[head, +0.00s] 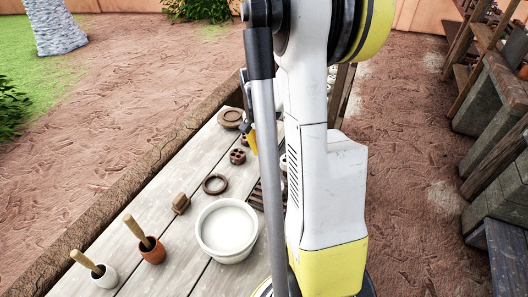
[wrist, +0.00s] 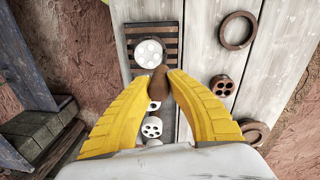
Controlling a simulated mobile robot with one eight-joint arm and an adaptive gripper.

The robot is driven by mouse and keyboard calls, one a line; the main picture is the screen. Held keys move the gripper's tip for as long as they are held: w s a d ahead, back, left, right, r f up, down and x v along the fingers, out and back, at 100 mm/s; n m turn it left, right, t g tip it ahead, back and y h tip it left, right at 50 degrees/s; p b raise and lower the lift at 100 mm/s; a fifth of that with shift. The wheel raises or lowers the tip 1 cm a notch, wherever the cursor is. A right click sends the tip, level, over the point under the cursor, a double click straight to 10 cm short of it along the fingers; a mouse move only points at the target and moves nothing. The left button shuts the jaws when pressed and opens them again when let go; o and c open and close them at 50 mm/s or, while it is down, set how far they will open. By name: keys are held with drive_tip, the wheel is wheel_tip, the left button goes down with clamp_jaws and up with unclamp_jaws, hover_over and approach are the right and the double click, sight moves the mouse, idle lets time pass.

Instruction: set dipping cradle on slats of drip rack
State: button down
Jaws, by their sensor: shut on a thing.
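The dipping cradle (wrist: 149,52), a pale round piece with holes and a brown handle (wrist: 158,84), shows in the wrist view. My gripper (wrist: 170,76) has its yellow fingers shut on the handle. The cradle's pale end lies over the dark slats of the drip rack (wrist: 172,36); I cannot tell whether it touches them. In the head view the drip rack (head: 255,196) shows only in part beside my arm. A yellow part of my gripper (head: 252,138) shows there too, and the cradle is hidden behind my arm.
White pieces with holes (wrist: 152,128) lie below the cradle in the wrist view. A dark ring (head: 215,184), a brown holed piece (head: 237,156) and a white bowl (head: 227,230) stand on the plank table (head: 185,235). Two pots (head: 153,250) with wooden handles stand at front left.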

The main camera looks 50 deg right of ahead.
drive_tip(key=c, duration=1.4)
unclamp_jaws()
drive_tip(key=shift+f, duration=0.1)
wheel_tip(320, 180, up, 12)
drive_tip(key=p, duration=0.3)
drive_tip(key=s+a+r+n+t, duration=0.1)
drive_tip(key=a+n, duration=0.3)
drive_tip(key=a, duration=0.6)
drive_tip(key=s+a+r+n+t, duration=0.2)
drive_tip(key=a+r+n+t, duration=0.1)
drive_tip(key=a, duration=0.7)
drive_tip(key=s+a+r+n+t, duration=0.1)
drive_tip(key=a+n+t, duration=0.3)
drive_tip(key=a, duration=0.6)
drive_tip(key=shift+s+r+n+y, duration=0.25)
drive_tip(key=shift+r+n, duration=0.2)
drive_tip(key=shift+n, duration=0.55)
